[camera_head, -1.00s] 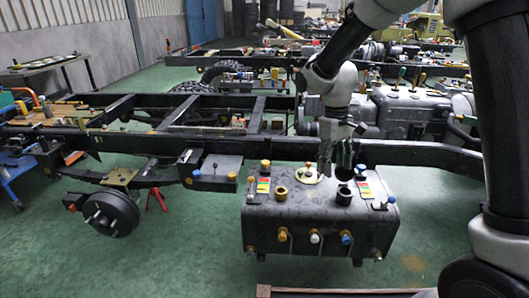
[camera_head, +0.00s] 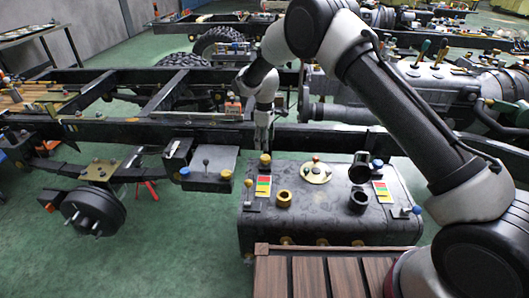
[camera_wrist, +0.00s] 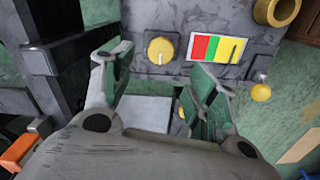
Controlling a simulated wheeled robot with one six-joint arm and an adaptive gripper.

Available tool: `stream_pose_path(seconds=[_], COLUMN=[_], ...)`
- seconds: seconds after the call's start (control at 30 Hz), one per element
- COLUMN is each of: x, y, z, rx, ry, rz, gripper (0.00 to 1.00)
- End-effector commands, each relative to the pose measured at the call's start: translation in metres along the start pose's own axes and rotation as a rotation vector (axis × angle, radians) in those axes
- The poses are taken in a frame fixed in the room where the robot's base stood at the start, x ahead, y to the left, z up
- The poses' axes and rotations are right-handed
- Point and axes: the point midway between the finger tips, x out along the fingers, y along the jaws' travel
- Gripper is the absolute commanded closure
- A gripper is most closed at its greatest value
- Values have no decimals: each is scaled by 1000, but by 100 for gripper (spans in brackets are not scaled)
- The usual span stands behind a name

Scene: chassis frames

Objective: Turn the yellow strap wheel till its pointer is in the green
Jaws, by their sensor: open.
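The yellow strap wheel (camera_head: 265,158) is a small round knob at the top left of the dark grey tank (camera_head: 330,225). In the wrist view the wheel (camera_wrist: 160,50) lies just beyond and between my fingertips, apart from them. A label with red, yellow and green fields (camera_wrist: 217,49) sits beside it, and also shows in the head view (camera_head: 263,186). A thin dark mark crosses the label; I cannot tell whether it is the wheel's pointer. My gripper (camera_wrist: 158,78) is open and empty; in the head view my gripper (camera_head: 263,143) hangs just above and behind the wheel.
The black chassis rail (camera_head: 190,132) runs close behind the tank. A wooden slatted surface (camera_head: 300,275) is in front.

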Motion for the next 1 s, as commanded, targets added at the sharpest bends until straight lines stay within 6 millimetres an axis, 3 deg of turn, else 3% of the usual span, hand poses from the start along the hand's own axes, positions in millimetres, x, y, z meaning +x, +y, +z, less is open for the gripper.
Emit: stream_pose_path(seconds=[0.5, 0.87, 1.0], x=[70, 78, 77], y=[0, 0, 0], z=[1, 1, 1], rx=[-17, -17, -17], ry=[-1, 0, 0], rz=[0, 0, 0], gripper=[42, 42, 64])
